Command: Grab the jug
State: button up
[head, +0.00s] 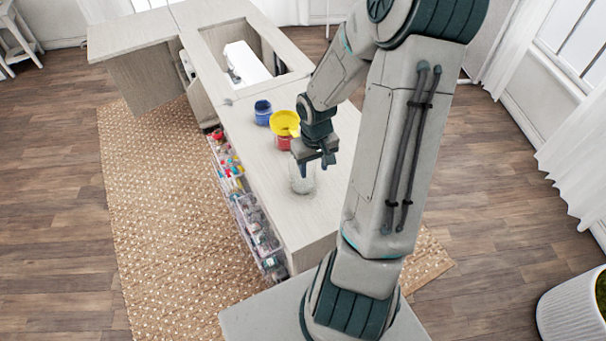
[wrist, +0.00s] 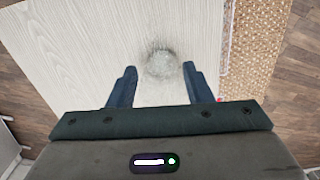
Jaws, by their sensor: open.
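A clear glass jug (head: 302,178) stands on the pale wooden cabinet top, near its front end. In the wrist view the jug (wrist: 160,64) shows from above as a round, see-through shape, a little beyond and between my fingertips. My gripper (head: 314,160) is open and points down over the jug in the head view, hiding part of its top. In the wrist view my gripper's two fingers (wrist: 158,72) are spread on either side of the jug, with nothing held. I cannot tell the exact height gap between fingers and rim.
A yellow-topped red container (head: 285,126) and a blue cup (head: 263,112) stand behind the jug on the cabinet top (head: 250,150). A white sewing machine (head: 243,66) sits in the cabinet opening. Clear bins (head: 256,229) of supplies line the cabinet's left side. A rug (head: 165,220) lies left.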

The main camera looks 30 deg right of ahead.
aim_at(313, 187)
notch_tip(313, 187, down, 8)
jog(key=shift+b, duration=0.55)
jog(key=shift+w+f, duration=0.15)
jog(key=shift+f, duration=1.2)
jog(key=shift+w+f, duration=0.1)
jog(key=shift+f, duration=1.25)
grip_shut()
